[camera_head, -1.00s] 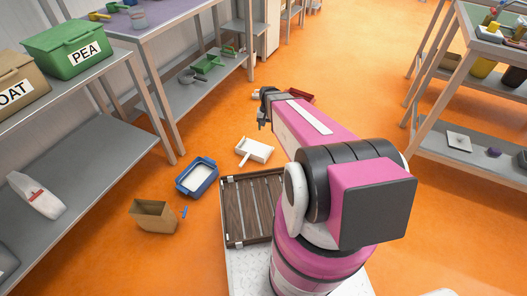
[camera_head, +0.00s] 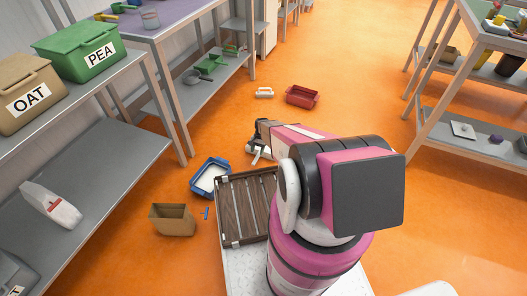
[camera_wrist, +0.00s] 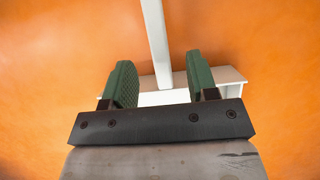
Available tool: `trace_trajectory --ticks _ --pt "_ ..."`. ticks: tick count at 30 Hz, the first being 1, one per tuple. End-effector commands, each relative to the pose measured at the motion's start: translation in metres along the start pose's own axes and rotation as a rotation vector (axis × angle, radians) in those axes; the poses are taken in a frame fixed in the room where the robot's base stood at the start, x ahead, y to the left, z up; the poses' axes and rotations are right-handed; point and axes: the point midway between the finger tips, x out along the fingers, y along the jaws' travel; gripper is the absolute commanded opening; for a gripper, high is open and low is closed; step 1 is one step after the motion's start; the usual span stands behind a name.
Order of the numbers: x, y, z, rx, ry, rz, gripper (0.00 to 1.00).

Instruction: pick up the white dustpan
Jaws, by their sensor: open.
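The white dustpan (camera_head: 262,155) lies on the orange floor, just beyond the slatted tray, and my arm hides much of it in the head view. In the wrist view its long white handle (camera_wrist: 154,35) runs up the picture, and its wide pan (camera_wrist: 175,97) lies crosswise behind the fingers. My gripper (camera_wrist: 158,70) is open, with a green pad on each side of the handle's line. Nothing is gripped. I cannot tell the height left between the fingertips and the dustpan. My gripper also shows in the head view (camera_head: 260,143), over the dustpan.
A blue tub with white contents (camera_head: 210,178) and an open brown box (camera_head: 172,220) stand left of the slatted tray (camera_head: 245,207). A red tray (camera_head: 302,96) and a small white-handled item (camera_head: 264,93) lie farther off.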

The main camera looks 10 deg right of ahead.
Motion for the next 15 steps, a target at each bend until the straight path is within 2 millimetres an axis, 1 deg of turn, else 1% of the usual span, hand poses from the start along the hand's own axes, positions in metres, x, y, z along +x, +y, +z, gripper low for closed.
trace_trajectory --ticks 1,3,11,15 --pt "0.01 0.0 -0.001 0.0 -0.001 0.001 0.53" --pt "0.02 0.0 -0.001 -0.001 -0.002 0.001 0.53" --pt "0.036 0.0 -0.002 -0.001 0.0 0.0 0.53" --pt "0.055 0.001 -0.005 -0.001 -0.002 0.001 0.53"
